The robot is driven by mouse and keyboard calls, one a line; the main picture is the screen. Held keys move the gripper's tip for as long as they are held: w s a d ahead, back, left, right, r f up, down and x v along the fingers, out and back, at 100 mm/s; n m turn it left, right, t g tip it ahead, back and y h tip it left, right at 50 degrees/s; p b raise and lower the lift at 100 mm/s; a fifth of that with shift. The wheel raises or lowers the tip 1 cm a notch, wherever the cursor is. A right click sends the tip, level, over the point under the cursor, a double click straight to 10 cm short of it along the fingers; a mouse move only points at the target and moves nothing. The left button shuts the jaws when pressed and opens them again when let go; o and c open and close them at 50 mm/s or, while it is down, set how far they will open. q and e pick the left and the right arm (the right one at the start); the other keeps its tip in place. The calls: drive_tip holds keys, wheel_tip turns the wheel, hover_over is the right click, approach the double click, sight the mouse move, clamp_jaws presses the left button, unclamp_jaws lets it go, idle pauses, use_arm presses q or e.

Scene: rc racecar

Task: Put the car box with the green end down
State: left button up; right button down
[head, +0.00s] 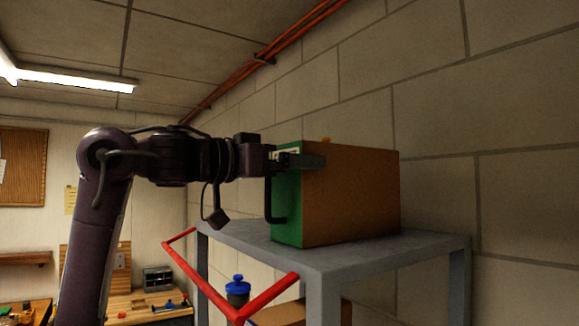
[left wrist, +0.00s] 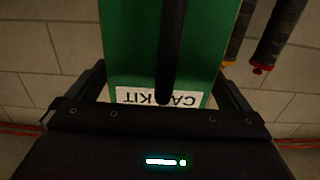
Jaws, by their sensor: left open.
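The car box (head: 350,195) is brown with a green end and stands on a grey shelf unit (head: 345,258). The green end (head: 287,210) faces left, sideways, with a black handle (head: 270,200) on it. In the left wrist view the green end (left wrist: 130,45) shows an upside-down white label (left wrist: 130,97), partly covered by the black handle (left wrist: 171,45). My left gripper (head: 303,159) is open at the upper part of the green end. One finger lies along the near brown side; the other is hidden behind the box. My right gripper is not in view.
A block wall (head: 440,120) stands close behind the shelf. A red rail (head: 205,285) juts out at the shelf's front left, with a blue-capped bottle (head: 237,290) beside it. A workbench (head: 130,305) stands farther back.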

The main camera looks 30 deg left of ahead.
use_arm(q)
drive_tip(key=b+v, duration=0.1)
drive_tip(key=v, duration=1)
drive_tip(key=shift+s+a, duration=0.15)
drive_tip(key=shift+s, duration=0.15)
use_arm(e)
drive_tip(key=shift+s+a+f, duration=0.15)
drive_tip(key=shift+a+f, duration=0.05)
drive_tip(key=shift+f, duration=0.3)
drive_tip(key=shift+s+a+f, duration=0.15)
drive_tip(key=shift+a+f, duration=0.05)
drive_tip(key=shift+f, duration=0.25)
use_arm(q)
drive_tip(key=shift+f, duration=0.1)
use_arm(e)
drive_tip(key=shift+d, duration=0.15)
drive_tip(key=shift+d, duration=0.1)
